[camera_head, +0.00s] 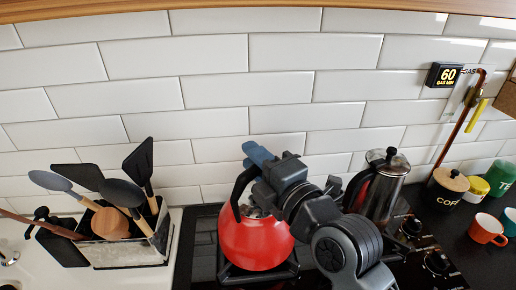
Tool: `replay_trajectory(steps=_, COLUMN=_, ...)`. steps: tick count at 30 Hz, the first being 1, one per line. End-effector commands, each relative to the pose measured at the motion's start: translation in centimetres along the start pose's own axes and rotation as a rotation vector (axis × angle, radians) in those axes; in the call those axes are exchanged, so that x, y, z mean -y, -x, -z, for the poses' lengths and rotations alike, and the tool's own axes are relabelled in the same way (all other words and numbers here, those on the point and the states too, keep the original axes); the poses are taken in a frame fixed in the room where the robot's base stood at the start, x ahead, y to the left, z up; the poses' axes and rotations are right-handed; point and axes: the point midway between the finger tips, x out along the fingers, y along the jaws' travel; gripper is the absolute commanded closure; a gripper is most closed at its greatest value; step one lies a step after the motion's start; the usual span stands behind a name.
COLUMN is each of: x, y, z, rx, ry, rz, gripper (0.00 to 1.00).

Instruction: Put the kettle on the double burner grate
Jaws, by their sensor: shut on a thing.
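The red kettle (252,243) is upright over the left part of the black gas hob (204,237), with a black handle (238,190) arching over it. A black grate (233,272) shows just below the kettle. I cannot tell whether the kettle touches it, nor whether this is the double burner grate. My gripper (247,166) is shut on the kettle's handle from the right. My arm hides the middle of the hob and any grates there.
A utensil holder (128,250) stands left of the hob. A steel French press (377,184) stands behind my arm. Hob knobs (412,227), a coffee canister (444,189) and an orange mug (488,230) are at right. The tiled wall (215,95) is close behind.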

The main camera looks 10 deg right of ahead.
Motion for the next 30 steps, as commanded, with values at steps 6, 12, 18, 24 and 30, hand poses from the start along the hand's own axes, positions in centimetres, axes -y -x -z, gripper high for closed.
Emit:
replay_trajectory(steps=6, x=-0.49, y=-0.01, z=-0.01, rx=0.001, ry=0.001, rz=-0.011, gripper=1.00)
replay_trajectory(steps=12, x=-0.14, y=-0.01, z=-0.02, rx=0.001, ry=0.001, rz=-0.011, gripper=1.00)
replay_trajectory(steps=18, x=0.20, y=-0.01, z=0.00, rx=0.000, ry=0.000, rz=-0.002, gripper=0.57)
replay_trajectory(steps=24, x=0.20, y=-0.01, z=0.00, rx=0.000, ry=0.000, rz=-0.002, gripper=0.47)
replay_trajectory(steps=30, x=-0.01, y=-0.01, z=0.01, rx=0.000, ry=0.000, rz=-0.002, gripper=0.47)
